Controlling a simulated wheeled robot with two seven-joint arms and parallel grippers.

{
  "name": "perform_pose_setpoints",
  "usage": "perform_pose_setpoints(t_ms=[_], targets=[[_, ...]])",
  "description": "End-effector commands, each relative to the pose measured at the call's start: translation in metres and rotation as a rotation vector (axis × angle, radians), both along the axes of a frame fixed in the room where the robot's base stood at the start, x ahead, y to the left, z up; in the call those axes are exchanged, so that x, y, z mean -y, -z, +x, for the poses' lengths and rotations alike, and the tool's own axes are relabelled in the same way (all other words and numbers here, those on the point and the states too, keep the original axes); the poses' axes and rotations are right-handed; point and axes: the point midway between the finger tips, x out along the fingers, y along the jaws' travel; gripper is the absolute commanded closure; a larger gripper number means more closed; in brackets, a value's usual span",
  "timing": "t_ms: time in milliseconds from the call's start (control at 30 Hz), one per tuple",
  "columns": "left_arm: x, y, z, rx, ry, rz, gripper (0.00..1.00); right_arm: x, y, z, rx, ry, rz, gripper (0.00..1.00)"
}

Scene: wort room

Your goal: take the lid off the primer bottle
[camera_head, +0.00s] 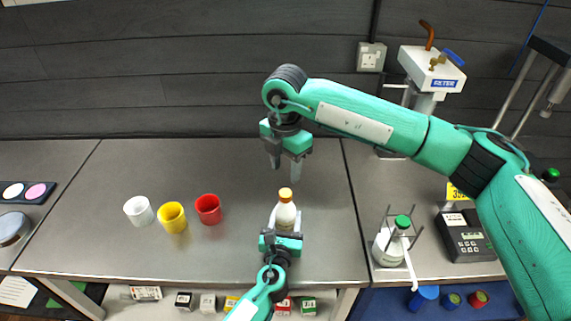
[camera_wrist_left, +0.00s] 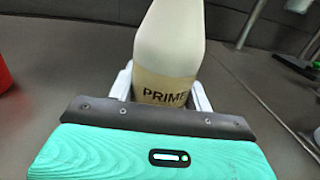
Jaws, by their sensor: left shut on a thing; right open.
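The primer bottle (camera_head: 286,213) stands upright on the grey bench, white with an orange-yellow lid (camera_head: 285,194) on top. My left gripper (camera_head: 283,228) is shut on the bottle's body from the front. In the left wrist view the bottle (camera_wrist_left: 170,50) shows the letters "PRIME" between the pale fingers (camera_wrist_left: 160,95), and its lid is out of the picture. My right gripper (camera_head: 286,163) is open and empty, pointing down, above and slightly behind the lid and apart from it.
A white cup (camera_head: 138,211), a yellow cup (camera_head: 172,217) and a red cup (camera_head: 208,209) stand left of the bottle. A green-capped bottle (camera_head: 390,246) in a wire stand and a dark meter (camera_head: 465,236) are at the right. The bench behind the cups is clear.

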Motion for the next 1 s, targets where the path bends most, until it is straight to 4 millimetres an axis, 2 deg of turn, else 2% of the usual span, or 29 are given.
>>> perform_pose_setpoints(t_ms=[167, 500, 700, 933, 967, 1000], targets=[[0.0, 0.002, -0.001, -0.003, 0.0, 0.0, 1.0, 0.0, 0.018, -0.001, -0.004, 0.014, -0.003, 0.55], [0.0, 0.002, 0.0, -0.003, 0.0, 0.0, 1.0, 0.0, 0.068, 0.0, -0.003, 0.012, -0.001, 0.55], [0.0, 0.002, 0.0, -0.003, 0.0, 0.0, 1.0, 0.0, 0.079, 0.0, -0.001, 0.011, -0.001, 0.55], [0.0, 0.002, 0.0, -0.003, 0.0, 0.0, 1.0, 0.0, 0.08, 0.0, -0.001, 0.011, -0.001, 0.55], [0.0, 0.002, 0.0, -0.003, 0.0, 0.0, 1.0, 0.0, 0.08, 0.0, -0.001, 0.011, -0.001, 0.57], [0.0, 0.002, 0.0, -0.003, 0.0, 0.0, 1.0, 0.0, 0.08, 0.0, -0.001, 0.01, -0.001, 0.65]])
